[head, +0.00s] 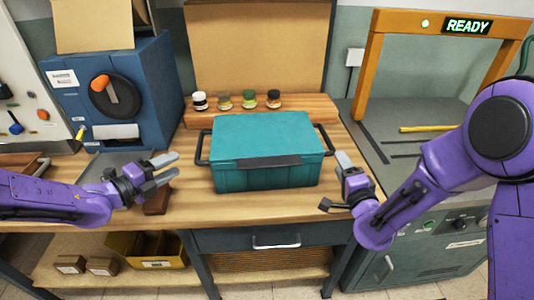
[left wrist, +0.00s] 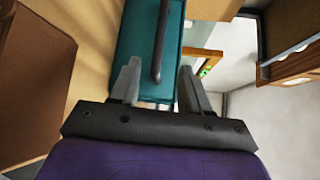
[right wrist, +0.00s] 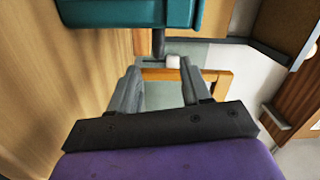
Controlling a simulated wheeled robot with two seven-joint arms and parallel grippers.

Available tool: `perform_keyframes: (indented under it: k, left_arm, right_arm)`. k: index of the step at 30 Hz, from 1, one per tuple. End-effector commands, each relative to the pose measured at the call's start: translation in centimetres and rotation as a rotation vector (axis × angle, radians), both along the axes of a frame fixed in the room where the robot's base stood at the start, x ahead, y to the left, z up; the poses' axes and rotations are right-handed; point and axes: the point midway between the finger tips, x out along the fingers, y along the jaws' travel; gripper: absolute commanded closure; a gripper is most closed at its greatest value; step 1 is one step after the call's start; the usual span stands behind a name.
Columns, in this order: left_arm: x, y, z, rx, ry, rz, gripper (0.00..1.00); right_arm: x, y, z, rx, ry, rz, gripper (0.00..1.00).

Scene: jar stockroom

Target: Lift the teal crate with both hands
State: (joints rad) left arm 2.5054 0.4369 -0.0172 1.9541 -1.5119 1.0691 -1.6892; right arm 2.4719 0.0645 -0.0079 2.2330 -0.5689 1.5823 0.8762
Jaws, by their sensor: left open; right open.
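The teal crate (head: 265,150) stands closed on the wooden workbench, with a dark handle on its left side (head: 203,148) and another on its right side (head: 328,139). My left gripper (head: 168,169) is open and empty, to the left of the crate and apart from it. In the left wrist view the crate (left wrist: 140,50) and its handle (left wrist: 161,45) lie ahead of the open fingers. My right gripper (head: 335,182) is open and empty, just off the crate's right front. In the right wrist view the crate (right wrist: 130,12) is at the top, its handle partly hidden.
Several small jars (head: 237,101) stand on a wooden riser behind the crate. A blue machine (head: 115,95) with a dial is at the left. An orange frame (head: 376,60) with a READY sign stands at the right. A brown block (head: 157,200) lies near my left gripper.

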Motion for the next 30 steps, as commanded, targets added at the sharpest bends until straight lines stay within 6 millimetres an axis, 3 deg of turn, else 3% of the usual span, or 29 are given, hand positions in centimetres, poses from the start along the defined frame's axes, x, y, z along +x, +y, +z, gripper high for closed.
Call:
perform_keyframes:
  k: [18, 30]
  left_arm:
    - [7.2, -6.6, -1.4, 0.001, 0.0, -0.005, 0.53]
    - [7.7, -7.1, -1.4, -0.001, 0.0, -0.005, 0.57]
  right_arm:
    - [9.5, 0.2, 0.0, -0.002, 0.0, -0.004, 0.52]
    - [10.2, 0.2, 0.0, -0.001, 0.001, -0.004, 0.55]
